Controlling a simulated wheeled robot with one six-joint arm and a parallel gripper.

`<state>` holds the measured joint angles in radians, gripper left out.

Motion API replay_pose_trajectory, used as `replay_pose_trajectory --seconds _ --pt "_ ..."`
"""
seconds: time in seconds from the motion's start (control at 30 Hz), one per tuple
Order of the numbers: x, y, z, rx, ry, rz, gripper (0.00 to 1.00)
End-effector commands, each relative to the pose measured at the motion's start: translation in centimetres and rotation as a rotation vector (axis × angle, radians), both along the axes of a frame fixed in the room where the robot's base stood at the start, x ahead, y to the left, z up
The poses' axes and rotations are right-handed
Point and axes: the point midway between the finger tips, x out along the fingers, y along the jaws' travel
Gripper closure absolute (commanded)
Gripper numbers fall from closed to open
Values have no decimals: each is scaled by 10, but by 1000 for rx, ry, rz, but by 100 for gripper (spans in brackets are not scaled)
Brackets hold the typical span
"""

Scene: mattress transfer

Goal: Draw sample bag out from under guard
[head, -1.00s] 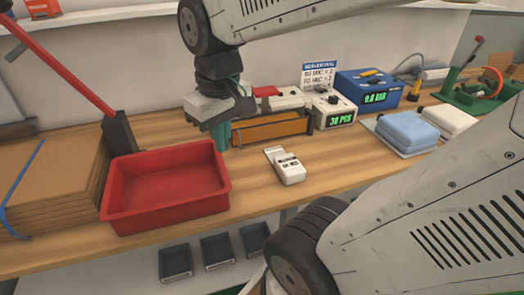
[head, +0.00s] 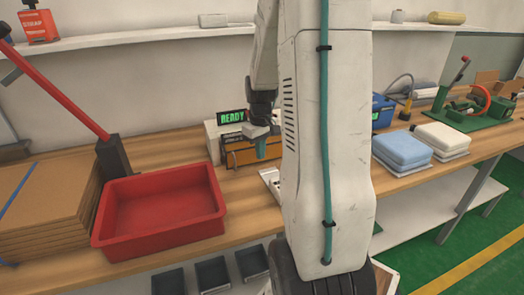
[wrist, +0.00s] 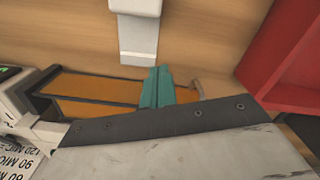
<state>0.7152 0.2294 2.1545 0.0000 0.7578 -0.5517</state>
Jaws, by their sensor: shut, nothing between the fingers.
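An orange, see-through-looking panel in a dark frame, which appears to be the guard (head: 238,158), stands on the bench in front of a white machine with a READY display (head: 231,117). It also shows in the wrist view (wrist: 98,90). I cannot make out a sample bag; my arm hides part of this area. My gripper (head: 261,150) has teal fingers, pointed down at the right end of the orange panel. In the wrist view the fingers (wrist: 157,86) are together, overlapping the panel, with nothing visible between them. Whether they touch it is unclear.
A white hand-held device (wrist: 138,30) lies on the bench in front of the panel. A red tray (head: 160,212) stands to the left, beside stacked cardboard (head: 45,195). Folded blue (head: 402,150) and white (head: 444,138) stacks lie to the right. My arm blocks the middle.

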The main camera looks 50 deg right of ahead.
Motion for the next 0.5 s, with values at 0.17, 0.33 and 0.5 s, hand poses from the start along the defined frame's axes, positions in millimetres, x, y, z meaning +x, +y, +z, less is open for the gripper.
replay_pose_trajectory --seconds 0.17,0.33,0.5 --pt "-1 1 -42 4 4 0 100" --pt "-5 2 -69 1 1 -1 100" --pt "-29 6 -67 0 0 -1 100"
